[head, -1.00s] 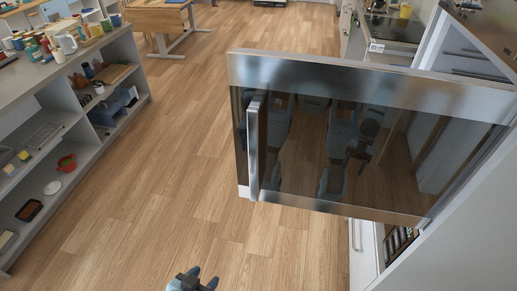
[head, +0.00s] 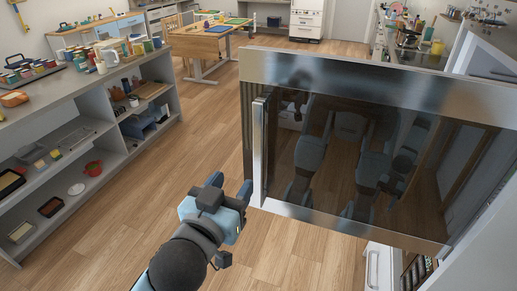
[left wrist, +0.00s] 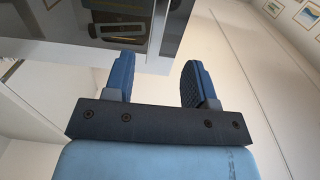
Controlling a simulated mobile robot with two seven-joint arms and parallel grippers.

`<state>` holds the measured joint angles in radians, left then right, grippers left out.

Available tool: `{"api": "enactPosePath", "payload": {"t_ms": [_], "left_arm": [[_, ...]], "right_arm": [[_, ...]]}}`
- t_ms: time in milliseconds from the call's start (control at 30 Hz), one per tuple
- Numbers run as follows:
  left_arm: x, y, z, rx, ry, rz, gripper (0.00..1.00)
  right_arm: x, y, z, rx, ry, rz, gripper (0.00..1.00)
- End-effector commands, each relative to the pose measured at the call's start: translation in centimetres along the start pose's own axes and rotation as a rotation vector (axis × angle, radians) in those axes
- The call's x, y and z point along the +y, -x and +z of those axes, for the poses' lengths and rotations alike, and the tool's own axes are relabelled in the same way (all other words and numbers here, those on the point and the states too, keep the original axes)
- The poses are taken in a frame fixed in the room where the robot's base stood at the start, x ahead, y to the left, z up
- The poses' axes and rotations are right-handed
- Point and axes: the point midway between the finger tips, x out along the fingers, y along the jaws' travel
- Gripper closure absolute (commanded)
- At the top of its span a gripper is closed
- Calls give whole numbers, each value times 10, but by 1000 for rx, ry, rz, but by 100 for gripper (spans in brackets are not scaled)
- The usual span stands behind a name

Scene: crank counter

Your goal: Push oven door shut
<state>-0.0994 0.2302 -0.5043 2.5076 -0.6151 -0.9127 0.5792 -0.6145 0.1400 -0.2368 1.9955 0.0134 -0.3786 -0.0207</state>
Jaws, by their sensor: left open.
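The oven door (head: 350,165) stands swung open on the right of the head view, with a dark glass panel in a steel frame. Its upright handle (head: 259,150) is near the free left edge. My left gripper (head: 231,185) is open and empty, close to the door's lower left corner, just left of the handle's lower end. I cannot tell whether it touches the door. In the left wrist view, the open fingers (left wrist: 158,80) point up toward the door's framed edge (left wrist: 170,30). My right gripper is not in view.
A grey shelf unit (head: 95,110) with pots and jars stands on the left. A wooden table (head: 200,38) is at the back. A counter with a hob (head: 410,45) lies behind the door. The wooden floor between is clear.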

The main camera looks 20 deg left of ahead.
Motion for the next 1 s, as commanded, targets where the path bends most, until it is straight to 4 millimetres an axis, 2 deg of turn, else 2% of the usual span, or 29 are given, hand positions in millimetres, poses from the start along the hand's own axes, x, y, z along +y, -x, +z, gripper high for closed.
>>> {"api": "enactPosePath", "payload": {"t_ms": [367,1000], "left_arm": [[0,-26,2,2,-3,1,49],[0,-116,0,-1,-3,2,49]], "right_arm": [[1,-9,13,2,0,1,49],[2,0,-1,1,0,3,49]]}}
